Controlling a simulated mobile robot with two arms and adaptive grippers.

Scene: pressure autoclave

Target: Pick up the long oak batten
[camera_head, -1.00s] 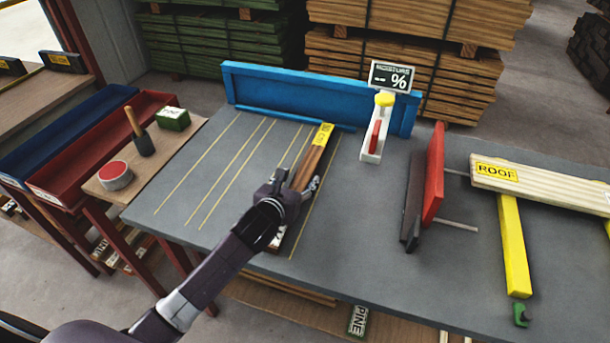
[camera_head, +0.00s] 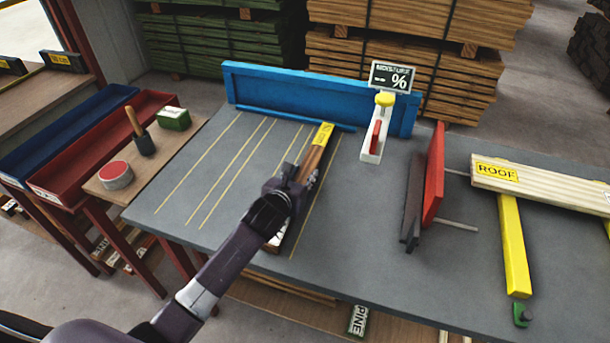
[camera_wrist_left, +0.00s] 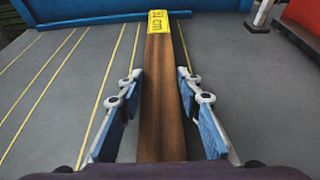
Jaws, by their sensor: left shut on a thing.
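A brown wooden batten (camera_head: 315,158) lies lengthwise on the grey bench, with a yellow label marked in cm at its far end, close to the blue back fence. A pale label shows at its near end, partly hidden by my arm. My left gripper (camera_head: 299,178) is down over the batten's middle and shut on it. In the left wrist view the batten (camera_wrist_left: 163,110) runs straight away between the two blue-padded fingers of the gripper (camera_wrist_left: 160,76). The batten appears to rest on the bench. My right gripper is not in view.
The grey bench (camera_head: 350,240) has yellow lines and a blue fence (camera_head: 290,92). A moisture meter (camera_head: 376,140) stands right of the batten, then a red and black upright stop (camera_head: 432,180). A pale "ROOF" board (camera_head: 540,185) lies at right. Red and blue trays stand left.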

